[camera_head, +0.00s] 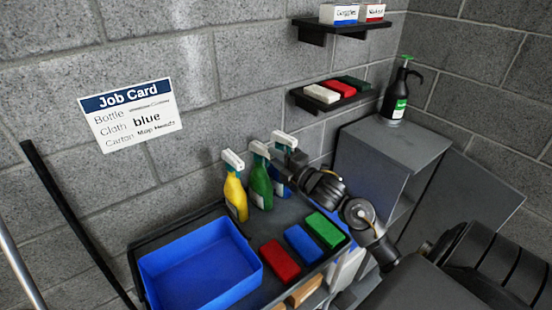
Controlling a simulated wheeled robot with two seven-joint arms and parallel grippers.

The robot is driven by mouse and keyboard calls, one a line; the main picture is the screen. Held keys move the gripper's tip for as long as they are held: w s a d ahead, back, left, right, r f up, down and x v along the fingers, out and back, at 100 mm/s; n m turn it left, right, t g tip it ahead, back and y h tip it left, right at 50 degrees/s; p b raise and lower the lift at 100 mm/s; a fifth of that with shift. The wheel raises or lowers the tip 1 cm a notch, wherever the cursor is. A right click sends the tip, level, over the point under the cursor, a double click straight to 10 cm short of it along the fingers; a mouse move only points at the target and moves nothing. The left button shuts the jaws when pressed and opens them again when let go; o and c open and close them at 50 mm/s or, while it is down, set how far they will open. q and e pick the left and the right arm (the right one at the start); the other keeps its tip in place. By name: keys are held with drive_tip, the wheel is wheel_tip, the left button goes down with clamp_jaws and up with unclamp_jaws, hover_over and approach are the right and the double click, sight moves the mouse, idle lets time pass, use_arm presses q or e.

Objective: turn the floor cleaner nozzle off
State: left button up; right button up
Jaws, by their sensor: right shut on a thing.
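Three spray bottles with white and teal trigger heads stand in a row at the back of a dark cart top: a yellow one (235,193), a green one (260,182) and a blue one (281,180). My right gripper (290,162) is at the head of the blue bottle, shut on its nozzle, and hides part of the bottle. My right arm reaches in from the lower right. The labels are too small to read, so I cannot tell which bottle is floor cleaner. My left gripper is out of view.
An empty blue tray (203,268) and red (279,262), blue (301,243) and green (325,229) cloths lie on the cart (176,234). A job card (128,115) hangs on the wall. A black pump bottle (397,95) stands on a grey cabinet (392,142). Shelves (343,99) hold cloths and cartons.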

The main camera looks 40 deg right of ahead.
drive_tip(key=n+b, duration=1.8)
drive_tip(key=shift+d+f+n, duration=0.1)
drive_tip(key=shift+f+n, duration=0.05)
drive_tip(key=shift+n, duration=0.15)
idle(2.6)
drive_tip(key=shift+b, duration=0.3)
drive_tip(key=o, duration=0.6)
drive_tip(key=shift+d, duration=0.1)
drive_tip(key=shift+c, duration=0.2)
